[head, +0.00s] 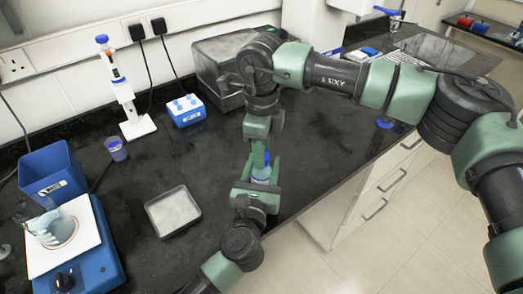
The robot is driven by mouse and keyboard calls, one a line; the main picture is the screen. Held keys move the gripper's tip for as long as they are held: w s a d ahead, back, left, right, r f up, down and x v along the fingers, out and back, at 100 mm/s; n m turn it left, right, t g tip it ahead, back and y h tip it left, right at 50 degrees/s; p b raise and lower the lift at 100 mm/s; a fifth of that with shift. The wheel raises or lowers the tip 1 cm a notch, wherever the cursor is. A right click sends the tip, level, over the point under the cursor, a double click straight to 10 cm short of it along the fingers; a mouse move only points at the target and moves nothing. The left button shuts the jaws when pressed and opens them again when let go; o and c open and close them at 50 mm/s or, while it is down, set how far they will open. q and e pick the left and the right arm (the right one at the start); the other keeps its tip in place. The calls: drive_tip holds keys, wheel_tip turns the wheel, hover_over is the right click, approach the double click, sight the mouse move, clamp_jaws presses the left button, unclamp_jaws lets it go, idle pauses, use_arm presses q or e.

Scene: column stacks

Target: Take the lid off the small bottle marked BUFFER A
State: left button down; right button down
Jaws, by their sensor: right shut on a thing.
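The small bottle (262,173) shows as a blue and pale patch between my two grippers, near the counter's front edge. Its marking is too small to read. My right gripper (260,154) reaches down from above and is shut at the bottle's top. The lid there is hidden by its fingers, and I cannot tell whether it is still seated on the bottle. My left gripper (261,169) comes from below in the picture, with a finger on each side of the bottle. I cannot tell whether these fingers touch it.
A grey tray (173,212) lies left of my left gripper. Further left are a blue hotplate (110,265) with a beaker, a blue box (52,175), a purple cup (116,149) and a pipette stand (137,128). A blue item (384,123) stands right, near the edge.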

drive_tip(key=n, duration=1.1)
drive_tip(key=shift+w, duration=0.1)
drive_tip(key=n, duration=0.7)
drive_tip(key=shift+r, duration=0.1)
use_arm(q)
drive_tip(key=shift+d, duration=0.1)
use_arm(e)
drive_tip(key=n, duration=0.5)
drive_tip(key=shift+r, duration=1.1)
drive_tip(key=shift+r, duration=0.1)
